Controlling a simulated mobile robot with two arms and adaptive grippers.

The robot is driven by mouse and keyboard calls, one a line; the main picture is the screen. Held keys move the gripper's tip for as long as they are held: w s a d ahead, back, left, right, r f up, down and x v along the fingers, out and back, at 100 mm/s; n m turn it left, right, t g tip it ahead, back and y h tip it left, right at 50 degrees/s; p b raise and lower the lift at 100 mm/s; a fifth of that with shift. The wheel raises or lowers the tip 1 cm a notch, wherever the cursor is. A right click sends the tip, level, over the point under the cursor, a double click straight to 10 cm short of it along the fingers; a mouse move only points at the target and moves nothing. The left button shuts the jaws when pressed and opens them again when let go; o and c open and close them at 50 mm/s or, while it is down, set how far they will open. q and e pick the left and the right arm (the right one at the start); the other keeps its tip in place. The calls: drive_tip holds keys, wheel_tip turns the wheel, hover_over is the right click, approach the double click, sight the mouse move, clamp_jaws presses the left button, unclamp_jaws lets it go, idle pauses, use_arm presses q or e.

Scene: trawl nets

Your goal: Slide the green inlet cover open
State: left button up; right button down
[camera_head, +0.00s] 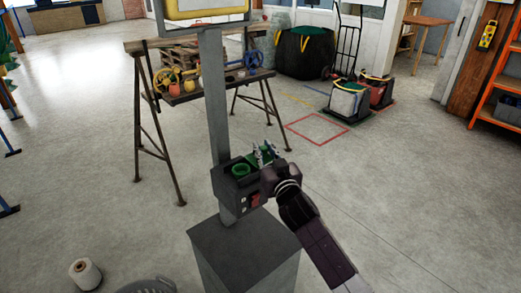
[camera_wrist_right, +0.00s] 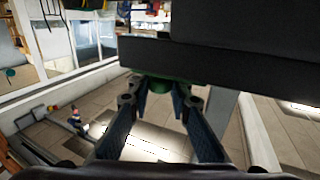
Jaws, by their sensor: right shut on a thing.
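A dark grey box (camera_head: 230,188) is mounted on a grey post above a pedestal. On its top a round green ring (camera_head: 240,170) shows at the left, and a flat green cover (camera_head: 255,160) lies to its right, partly hidden by my fingers. My right gripper (camera_head: 266,155) reaches in from the lower right and is shut on the green cover. In the wrist view a green part (camera_wrist_right: 160,84) shows between the two fingers of the right gripper (camera_wrist_right: 160,102), under a dark slab. My left gripper is not in view.
The grey pedestal (camera_head: 245,255) stands below the box. A trestle table (camera_head: 190,92) with valves and floats is behind the post. A white spool (camera_head: 85,273) lies on the floor at lower left.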

drive_tip(key=c, duration=1.8)
unclamp_jaws()
drive_tip(key=shift+w+d, duration=0.15)
drive_tip(key=shift+d, duration=0.1)
drive_tip(key=shift+s, duration=0.4)
drive_tip(key=v, duration=1.1)
drive_tip(key=shift+s+f, duration=0.1)
